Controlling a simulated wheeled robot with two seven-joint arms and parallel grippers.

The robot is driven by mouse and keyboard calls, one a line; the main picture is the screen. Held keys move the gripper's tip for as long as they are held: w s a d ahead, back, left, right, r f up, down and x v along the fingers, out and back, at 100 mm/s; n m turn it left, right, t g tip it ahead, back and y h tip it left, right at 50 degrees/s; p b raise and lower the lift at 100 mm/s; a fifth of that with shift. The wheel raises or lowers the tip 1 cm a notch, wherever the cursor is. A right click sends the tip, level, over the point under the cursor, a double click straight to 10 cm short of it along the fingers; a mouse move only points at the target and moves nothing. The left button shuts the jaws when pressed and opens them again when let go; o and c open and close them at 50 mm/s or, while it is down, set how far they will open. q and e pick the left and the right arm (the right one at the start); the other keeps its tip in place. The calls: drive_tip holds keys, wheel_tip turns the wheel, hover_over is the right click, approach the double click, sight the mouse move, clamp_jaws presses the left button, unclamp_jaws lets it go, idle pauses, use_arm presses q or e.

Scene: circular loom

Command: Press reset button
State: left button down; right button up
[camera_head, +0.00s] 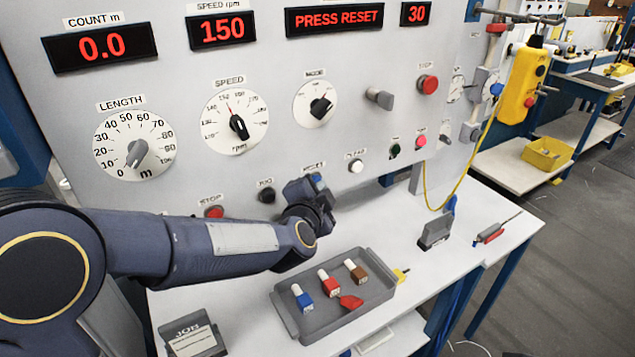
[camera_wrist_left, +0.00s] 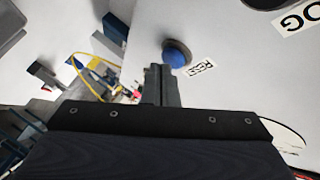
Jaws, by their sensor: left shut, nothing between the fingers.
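The blue reset button (camera_wrist_left: 175,56) sits on the grey panel in the left wrist view, with its RESET label (camera_wrist_left: 199,67) beside it. In the head view the blue button (camera_head: 316,177) shows just past my left gripper, partly hidden by it. My left gripper (camera_wrist_left: 161,72) is shut and empty, its tips close below the button in the wrist view; I cannot tell whether they touch it. In the head view the left gripper (camera_head: 318,198) is in front of the panel. The display (camera_head: 335,18) reads PRESS RESET. My right gripper is not in view.
A black JOG button (camera_head: 266,195) and a red STOP button (camera_head: 214,211) are to the left of the gripper, a white button (camera_head: 356,166) to the right. A grey tray (camera_head: 370,309) with several small coloured items lies on the table below. A yellow pendant (camera_head: 522,84) hangs at right.

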use_arm(q)
drive_tip(key=shift+w+a, duration=0.15)
drive_tip(key=shift+w, duration=0.05)
idle(0.3)
drive_tip(key=shift+s+d+p, duration=0.45)
drive_tip(key=shift+s+p, duration=0.05)
drive_tip(key=shift+s, duration=0.25)
drive_tip(key=s+d, duration=0.1)
drive_tip(key=s+d+p, duration=0.1)
drive_tip(key=s+p, duration=0.1)
drive_tip(key=s, duration=0.1)
drive_tip(key=shift+s+d, duration=0.1)
drive_tip(key=shift+d, duration=0.3)
